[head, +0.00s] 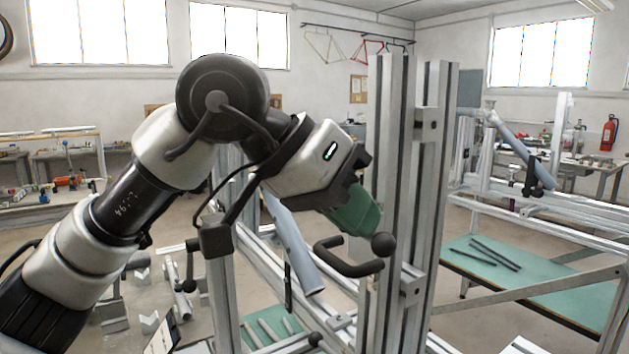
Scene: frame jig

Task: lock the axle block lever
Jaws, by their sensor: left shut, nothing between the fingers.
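My left arm reaches in from the left, and its gripper (358,212), with a green end, points down and right at the upright aluminium posts. It is shut with nothing visible held. A bent black lever (345,262) with a round ball knob (384,245) sits just below the gripper's tip, in front of the posts. The tip is close to the knob, but I cannot tell whether they touch. The axle block itself is not clearly distinguishable; the posts and my gripper partly hide that area. My right gripper is not in view.
Tall aluminium posts (432,170) stand right of my gripper. A grey-blue tube (293,245) slants below my wrist. A green-topped table (540,282) with dark rods is at the right. Open floor lies behind.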

